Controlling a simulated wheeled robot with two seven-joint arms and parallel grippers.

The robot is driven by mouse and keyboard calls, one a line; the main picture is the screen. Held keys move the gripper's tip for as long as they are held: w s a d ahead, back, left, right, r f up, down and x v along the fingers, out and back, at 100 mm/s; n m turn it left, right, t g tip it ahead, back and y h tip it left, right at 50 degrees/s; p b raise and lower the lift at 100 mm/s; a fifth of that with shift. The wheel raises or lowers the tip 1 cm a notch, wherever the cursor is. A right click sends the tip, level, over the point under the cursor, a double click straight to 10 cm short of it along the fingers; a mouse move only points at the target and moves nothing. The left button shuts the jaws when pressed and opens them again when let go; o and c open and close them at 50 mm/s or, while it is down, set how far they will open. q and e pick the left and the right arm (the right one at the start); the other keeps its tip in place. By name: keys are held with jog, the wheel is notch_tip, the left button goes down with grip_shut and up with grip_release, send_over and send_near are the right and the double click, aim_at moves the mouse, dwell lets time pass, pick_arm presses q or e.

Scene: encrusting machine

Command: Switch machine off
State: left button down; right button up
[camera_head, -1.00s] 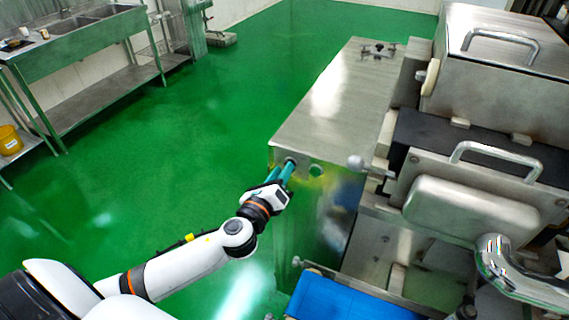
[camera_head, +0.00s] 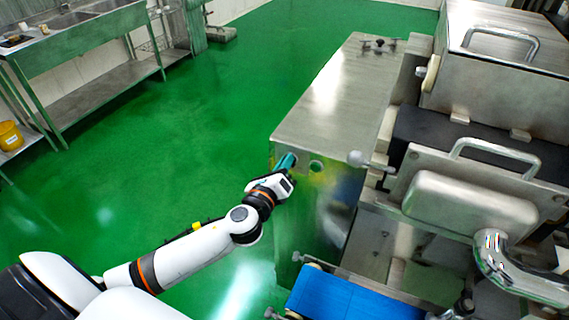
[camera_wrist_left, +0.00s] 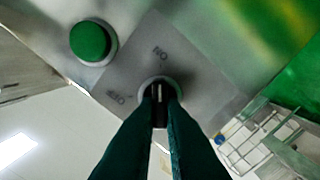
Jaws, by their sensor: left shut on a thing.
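The encrusting machine (camera_head: 335,95) is a large steel body right of centre. On its near end face, the left wrist view shows a black rotary knob (camera_wrist_left: 160,90) with a white line, on a grey plate (camera_wrist_left: 125,75). The line points up toward a mark reading like "NO"; another mark, hard to read, is to the left. My left gripper (camera_head: 286,162) is at this face, its teal fingers shut on the knob; they also show dark in the left wrist view (camera_wrist_left: 161,104). The fingers hide the knob in the head view. My right gripper is out of view.
A green button (camera_wrist_left: 90,41) sits up and left of the knob in the wrist view. A lever with a round end (camera_head: 357,159) juts out to the right of my gripper. A blue belt (camera_head: 345,297) is below. Green floor (camera_head: 190,130) on the left is open.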

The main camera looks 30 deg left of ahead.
pick_arm(q)
jog(key=shift+f+n, duration=0.1)
jog(key=shift+n, duration=0.2)
jog(key=n, duration=1.1)
jog(key=f+n+b, duration=0.1)
jog(key=n, duration=0.5)
dwell(0.3)
jog(key=c, duration=1.5)
grip_release()
jog(key=shift+s, duration=0.1)
